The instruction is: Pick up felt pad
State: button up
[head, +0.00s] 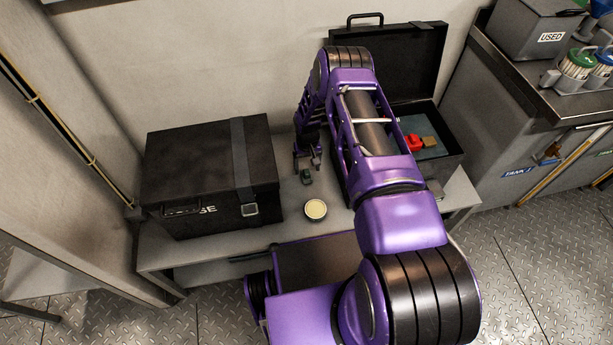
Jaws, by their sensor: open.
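A small dark grey-green block (307,177) lies on the grey bench, just below my gripper; it looks like the felt pad, but it is too small to be sure. My gripper (307,164) points down over it with its jaws open. The fingertips are close to the block; I cannot tell whether they touch it or are around it. A round, shallow tin (316,209) with a cream-coloured top sits on the bench just in front of the block.
A closed black case (205,180) with a strap stands left of my gripper. An open black case (455,150) on the right holds a red item (414,142) and a tan block (430,143); my arm partly hides it. A metal counter (550,105) stands far right.

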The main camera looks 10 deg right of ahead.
aim_at(306, 171)
notch_tip(306, 171, down, 4)
jog(key=shift+w+a+r, duration=0.1)
jog(key=shift+a+r, duration=0.05)
jog(key=shift+r, duration=0.05)
grip_shut()
